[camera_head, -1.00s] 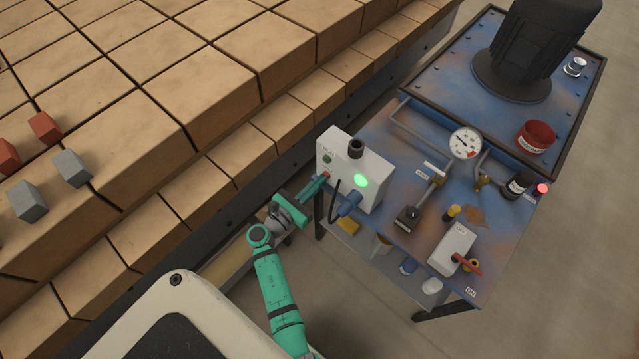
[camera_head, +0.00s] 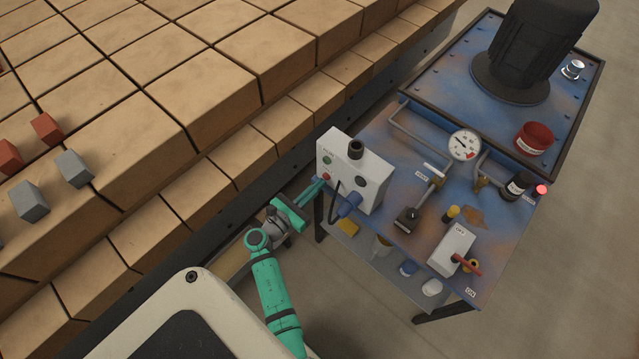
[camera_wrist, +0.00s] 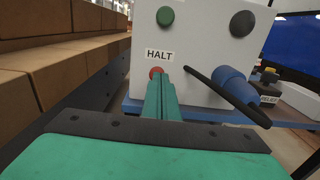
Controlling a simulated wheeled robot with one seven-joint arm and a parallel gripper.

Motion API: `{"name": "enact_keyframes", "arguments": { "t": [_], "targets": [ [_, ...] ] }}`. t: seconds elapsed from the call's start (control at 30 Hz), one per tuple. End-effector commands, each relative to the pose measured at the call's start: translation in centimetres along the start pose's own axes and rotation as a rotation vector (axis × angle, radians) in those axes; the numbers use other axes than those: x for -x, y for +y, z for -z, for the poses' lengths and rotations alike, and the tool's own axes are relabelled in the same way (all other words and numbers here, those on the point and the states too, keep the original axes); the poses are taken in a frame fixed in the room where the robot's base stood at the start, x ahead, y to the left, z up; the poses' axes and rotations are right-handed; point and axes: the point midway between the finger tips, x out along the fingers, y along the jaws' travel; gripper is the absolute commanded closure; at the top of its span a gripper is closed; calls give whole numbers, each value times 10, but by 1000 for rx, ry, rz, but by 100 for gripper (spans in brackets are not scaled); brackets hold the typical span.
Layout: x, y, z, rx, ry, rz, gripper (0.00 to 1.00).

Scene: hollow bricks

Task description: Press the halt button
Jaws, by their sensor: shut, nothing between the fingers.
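A white box (camera_head: 372,170) stands at the near left corner of the blue table. Its front face has a green button (camera_head: 327,160) above a red button (camera_head: 326,176). In the wrist view the red button (camera_wrist: 155,71) sits just below the label HALT (camera_wrist: 159,55). My gripper (camera_head: 321,183) is shut and empty, its tips right in front of the red button. In the wrist view the fingers (camera_wrist: 160,80) cover part of that button; I cannot tell whether they touch it. The round lamp (camera_head: 361,181) on the same face is dark.
A blue plug with a black cable (camera_head: 349,203) comes out of the box's front, right of my fingers. Brick stacks (camera_head: 230,150) stand close on the left. A gauge (camera_head: 464,146), a red-handled switch box (camera_head: 453,250) and a lit red lamp (camera_head: 541,190) are farther right.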

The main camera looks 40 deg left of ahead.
Motion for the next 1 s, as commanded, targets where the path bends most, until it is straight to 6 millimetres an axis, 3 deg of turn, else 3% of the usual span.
{"name": "enact_keyframes", "arguments": {
  "t": [0.2, 0.4, 0.63, 1.0],
  "targets": [
    [50, 3, 3, 4, 4, -12, 100],
    [86, 2, 4, 5, 4, -11, 100],
    [106, 1, 3, 5, 4, -6, 100],
    [109, 1, 3, 6, 4, -6, 100]
  ]
}}
